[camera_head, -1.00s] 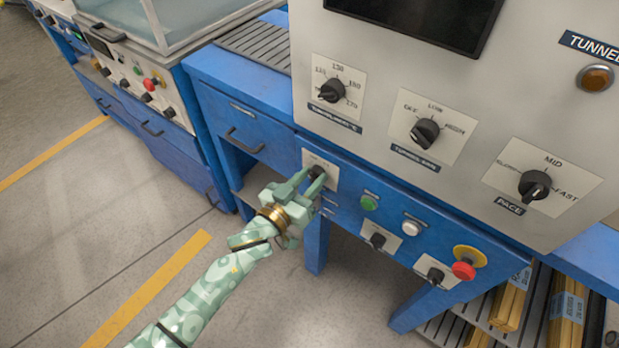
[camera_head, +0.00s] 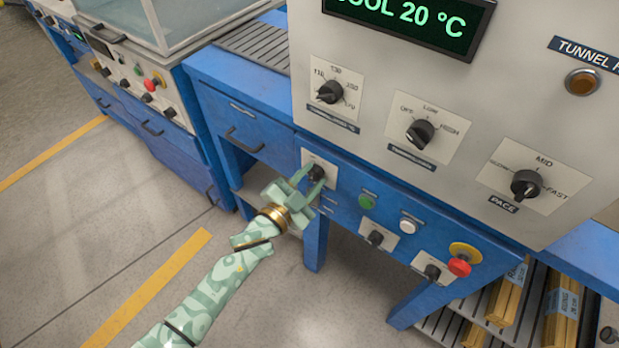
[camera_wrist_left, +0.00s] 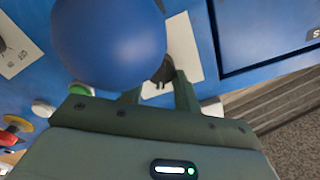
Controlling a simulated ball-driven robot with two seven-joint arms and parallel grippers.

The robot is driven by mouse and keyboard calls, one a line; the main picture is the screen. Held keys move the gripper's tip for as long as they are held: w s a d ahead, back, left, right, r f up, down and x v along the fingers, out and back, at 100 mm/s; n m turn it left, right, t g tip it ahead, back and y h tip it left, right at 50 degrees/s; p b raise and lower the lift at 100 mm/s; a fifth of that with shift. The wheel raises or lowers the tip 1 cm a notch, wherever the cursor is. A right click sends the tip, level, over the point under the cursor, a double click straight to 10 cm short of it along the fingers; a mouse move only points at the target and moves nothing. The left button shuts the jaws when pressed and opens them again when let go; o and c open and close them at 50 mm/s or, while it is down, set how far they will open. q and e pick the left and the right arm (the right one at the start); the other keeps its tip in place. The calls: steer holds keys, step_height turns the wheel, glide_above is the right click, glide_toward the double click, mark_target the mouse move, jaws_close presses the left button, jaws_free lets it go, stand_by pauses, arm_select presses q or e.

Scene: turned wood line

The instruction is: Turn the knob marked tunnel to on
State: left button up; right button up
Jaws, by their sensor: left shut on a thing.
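My left gripper (camera_head: 308,181) is shut on a black knob (camera_head: 317,173) on a white plate at the upper left of the blue front panel. The fingers sit around the knob and hide part of it and of the plate's marks, so its label and exact pointer position cannot be read. In the left wrist view the gripper's fingers (camera_wrist_left: 160,97) reach the dark knob (camera_wrist_left: 164,70) on its white plate. My right gripper is not in view.
The grey panel above carries a temperature dial (camera_head: 330,92), an off-low-high dial (camera_head: 420,134), a pace dial (camera_head: 526,184) and an amber lamp (camera_head: 583,82). Right of the gripper are a green button (camera_head: 367,202), a white button (camera_head: 408,227) and a red stop button (camera_head: 459,267).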

arm_select(q)
steer(key=shift+f+m, duration=0.1)
steer(key=shift+m, duration=0.4)
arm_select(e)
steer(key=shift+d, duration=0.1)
arm_select(q)
steer(key=o, duration=1)
steer(key=p+v, duration=0.3)
steer(key=v, duration=1.3)
steer(key=shift+s+a+p, duration=0.1)
steer(key=shift+s+p, duration=0.1)
steer(key=shift+p, duration=0.2)
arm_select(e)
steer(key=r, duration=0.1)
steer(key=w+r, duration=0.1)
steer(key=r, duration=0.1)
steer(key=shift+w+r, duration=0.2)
